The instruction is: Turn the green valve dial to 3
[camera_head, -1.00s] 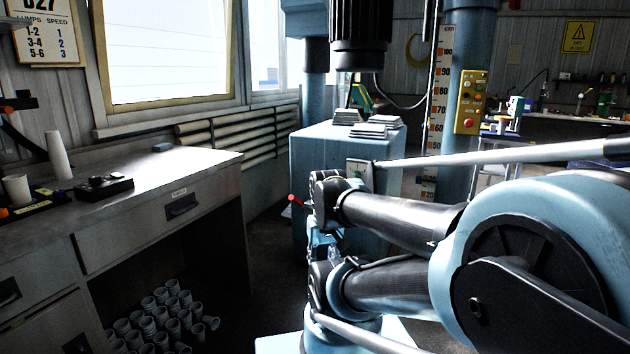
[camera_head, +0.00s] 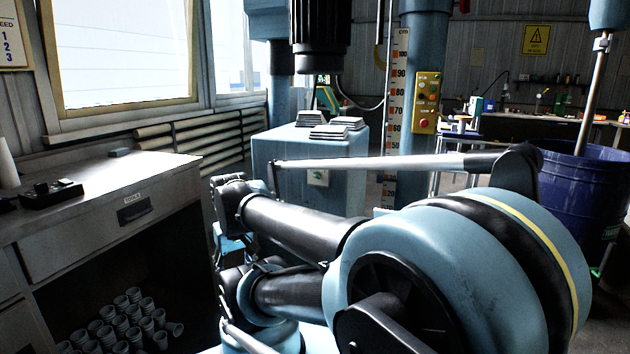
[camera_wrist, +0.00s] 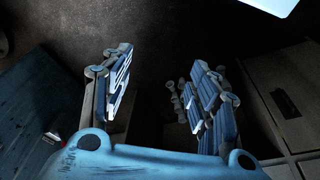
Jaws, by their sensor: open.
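No green valve dial can be made out for certain in either view. A small pale plate (camera_head: 318,177) with a greenish mark is on the front of the blue column base (camera_head: 285,165) in the head view; it is too small to read. My gripper (camera_wrist: 163,92) shows in the wrist view, with its two blue and grey fingers spread apart and nothing between them. Dark floor lies beyond the fingers. In the head view my arm reaches left in front of the blue base, and the gripper is mostly hidden behind its links.
A grey workbench (camera_head: 100,195) stands at left, with several white cups (camera_head: 125,320) beneath. A yellow button panel (camera_head: 427,103) and a height scale (camera_head: 397,100) are on the column. A blue barrel (camera_head: 575,190) stands at right. A blue surface with a small red part (camera_wrist: 55,136) lies at left in the wrist view.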

